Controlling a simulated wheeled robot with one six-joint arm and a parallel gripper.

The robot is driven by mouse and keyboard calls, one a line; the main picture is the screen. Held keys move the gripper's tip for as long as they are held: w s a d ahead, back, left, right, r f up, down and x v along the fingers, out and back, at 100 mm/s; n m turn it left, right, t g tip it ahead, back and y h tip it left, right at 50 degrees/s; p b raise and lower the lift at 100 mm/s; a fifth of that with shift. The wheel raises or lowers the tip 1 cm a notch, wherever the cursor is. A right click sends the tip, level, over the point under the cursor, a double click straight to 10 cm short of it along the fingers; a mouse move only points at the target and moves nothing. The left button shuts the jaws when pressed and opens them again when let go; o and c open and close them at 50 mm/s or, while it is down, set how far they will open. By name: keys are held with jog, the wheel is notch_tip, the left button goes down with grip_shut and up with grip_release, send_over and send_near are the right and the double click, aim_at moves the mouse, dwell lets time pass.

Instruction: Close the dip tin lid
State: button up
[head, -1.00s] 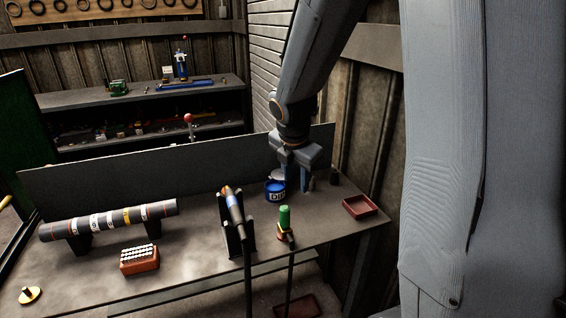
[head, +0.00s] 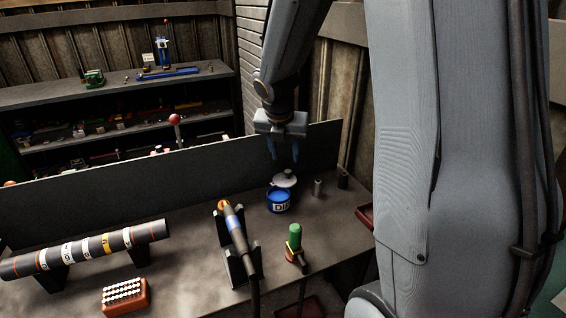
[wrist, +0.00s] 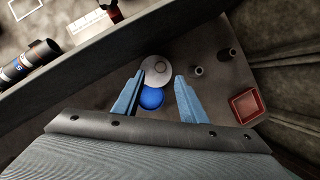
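The dip tin (head: 279,202) is a blue round tin with a white label reading "DIP", standing on the bench toward the back. Its grey round lid (head: 285,179) is raised at the tin's back edge, leaving the blue inside uncovered. In the wrist view the blue opening (wrist: 151,98) lies between and below my fingertips, with the grey lid (wrist: 157,70) beyond it. My gripper (head: 284,158) is above the tin and lid, fingers pointing down, apart and empty. It also shows open in the wrist view (wrist: 160,75). I cannot tell the exact height gap.
Two small dark cylinders (head: 318,188) stand right of the tin. A red tray (wrist: 247,104) lies farther right. A torch-like tool (head: 235,229) on a black stand and a green-topped item (head: 295,240) stand in front. A grey panel (head: 150,195) runs behind the bench.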

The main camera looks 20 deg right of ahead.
aim_at(288, 171)
jog(key=x, duration=0.7)
jog(key=shift+f, duration=0.15)
grip_shut()
